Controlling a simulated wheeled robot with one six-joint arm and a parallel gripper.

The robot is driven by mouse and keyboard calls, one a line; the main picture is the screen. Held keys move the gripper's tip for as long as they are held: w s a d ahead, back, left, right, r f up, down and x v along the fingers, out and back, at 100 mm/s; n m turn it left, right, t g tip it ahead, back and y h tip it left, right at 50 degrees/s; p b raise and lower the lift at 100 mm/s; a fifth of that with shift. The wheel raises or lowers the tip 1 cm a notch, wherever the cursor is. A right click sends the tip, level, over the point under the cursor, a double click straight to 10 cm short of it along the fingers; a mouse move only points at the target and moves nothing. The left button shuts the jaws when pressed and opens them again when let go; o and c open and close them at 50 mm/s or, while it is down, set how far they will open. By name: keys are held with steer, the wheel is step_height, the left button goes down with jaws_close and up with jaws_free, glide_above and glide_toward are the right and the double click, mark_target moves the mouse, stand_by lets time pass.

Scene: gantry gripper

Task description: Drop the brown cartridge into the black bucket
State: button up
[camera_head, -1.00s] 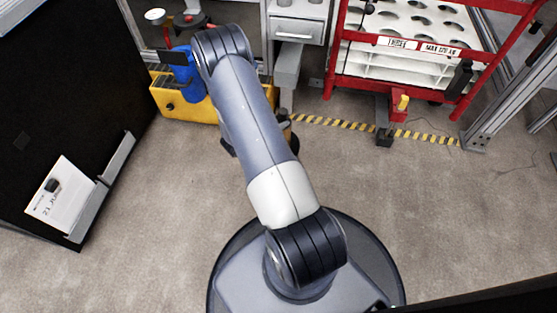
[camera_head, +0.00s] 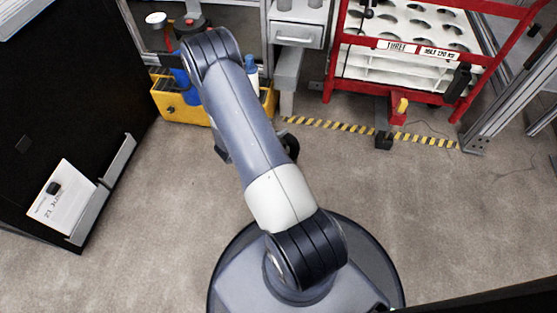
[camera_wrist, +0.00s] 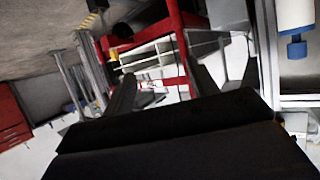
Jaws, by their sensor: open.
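I cannot make out a brown cartridge or a black bucket for certain in either view. My gripper (camera_wrist: 164,88) shows in the wrist view as two dark fingers set wide apart, with nothing visible between them. In the head view the gripper is mostly hidden behind my arm; only dark parts of my wrist show on both sides of it. A dark rounded shape at the top of the wrist view is too unclear to name.
A yellow crate (camera_head: 180,110) with a blue container (camera_head: 188,88) stands behind my arm. A white bottle with a blue cap (camera_head: 250,63) stands near it. A red-framed rack (camera_head: 400,95) is at back right, a black cabinet (camera_head: 60,120) at left. The middle floor is clear.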

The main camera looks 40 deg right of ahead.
steer(key=p+v, duration=0.2)
steer(key=v, duration=0.6)
steer(key=shift+a, duration=0.2)
steer(key=b+x, duration=0.3)
steer(key=x, duration=0.7)
steer(key=shift+w+d+r+p, duration=0.1)
steer(key=shift+d+r+p, duration=0.1)
steer(key=shift+r+p, duration=0.8)
steer(key=shift+d+r+p, duration=0.25)
steer(key=shift+r+p, duration=0.35)
steer(key=shift+r, duration=0.75)
